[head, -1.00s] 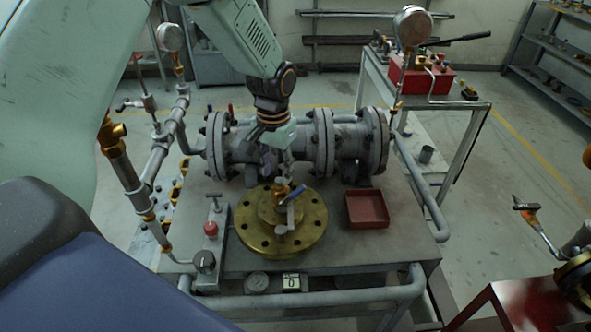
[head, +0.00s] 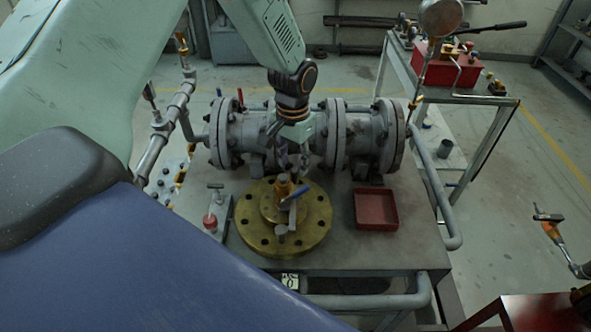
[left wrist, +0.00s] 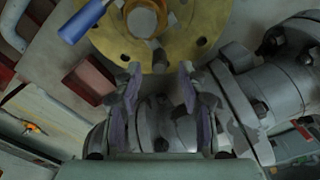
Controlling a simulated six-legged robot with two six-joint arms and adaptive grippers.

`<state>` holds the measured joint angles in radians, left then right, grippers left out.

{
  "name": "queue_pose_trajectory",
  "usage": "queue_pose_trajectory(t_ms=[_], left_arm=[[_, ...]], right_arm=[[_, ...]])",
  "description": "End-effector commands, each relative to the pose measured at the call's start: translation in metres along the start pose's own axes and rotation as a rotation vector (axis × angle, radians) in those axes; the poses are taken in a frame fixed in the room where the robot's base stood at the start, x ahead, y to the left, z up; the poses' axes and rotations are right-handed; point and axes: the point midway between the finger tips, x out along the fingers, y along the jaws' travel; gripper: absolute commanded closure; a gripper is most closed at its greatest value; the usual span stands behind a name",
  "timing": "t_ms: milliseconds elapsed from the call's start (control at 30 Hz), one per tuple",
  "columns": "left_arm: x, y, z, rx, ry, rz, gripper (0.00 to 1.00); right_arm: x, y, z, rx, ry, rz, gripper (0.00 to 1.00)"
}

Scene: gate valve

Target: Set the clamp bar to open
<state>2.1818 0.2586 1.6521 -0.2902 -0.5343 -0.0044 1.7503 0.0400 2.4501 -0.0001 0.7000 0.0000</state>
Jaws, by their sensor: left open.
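A brass flange (head: 255,238) lies on the workbench, with a brass stem, a blue-handled lever (head: 298,192) and a short grey bar (head: 292,215) at its middle. Left of it is a small grey plate with a red knob (head: 210,222) and a T-shaped handle (head: 215,186). I cannot tell which of these is the clamp bar. My left gripper (head: 298,165) points down just behind the flange, before the grey pipe. In the left wrist view its two fingers (left wrist: 160,88) are apart with nothing between them; the flange (left wrist: 120,38) and blue handle (left wrist: 82,22) lie beyond the tips.
A large grey flanged pipe (head: 240,142) runs along the back of the bench. An open red tray (head: 376,210) sits right of the flange. A pipe rail (head: 435,185) edges the bench's right side. A side table holds a red box (head: 440,68). My body covers the lower left.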

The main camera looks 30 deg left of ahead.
Motion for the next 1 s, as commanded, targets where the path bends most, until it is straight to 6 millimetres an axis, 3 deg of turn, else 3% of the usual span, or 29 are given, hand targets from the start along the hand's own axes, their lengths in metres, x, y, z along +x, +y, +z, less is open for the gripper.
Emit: queue_pose_trajectory(t_ms=[233, 633, 1000], left_arm=[[0.034, 0.001, -0.002, 0.000, 0.001, -0.001, 0.59], [0.042, 0.001, -0.005, 0.001, 0.002, 0.000, 0.59], [0.042, 0.001, -0.005, 0.001, 0.002, 0.000, 0.89]], right_arm=[[0.000, 0.000, 0.000, 0.000, -0.001, 0.000, 1.00], [0.000, 0.000, 0.000, 0.000, 0.000, 0.000, 1.00], [0.000, 0.000, 0.000, 0.000, 0.000, 0.000, 1.00]])
